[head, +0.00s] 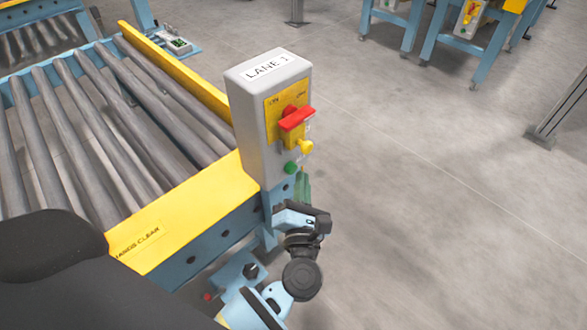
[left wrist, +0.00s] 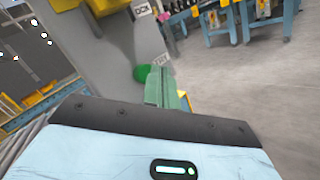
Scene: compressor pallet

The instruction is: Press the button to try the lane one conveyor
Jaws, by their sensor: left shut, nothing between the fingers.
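The grey control box (head: 250,125) labelled LANE 1 stands at the conveyor's corner. In the left wrist view the green button (left wrist: 142,73) shows just left of the closed fingertips (left wrist: 163,72). I cannot tell whether they touch it. My right gripper is not in view.
The roller conveyor (head: 95,120) with yellow side rails (head: 200,215) fills the left side. Other blue-framed stations (head: 463,40) stand at the back right, and a grey post (head: 558,110) is at the right edge. The floor (head: 430,200) right of the box is clear.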

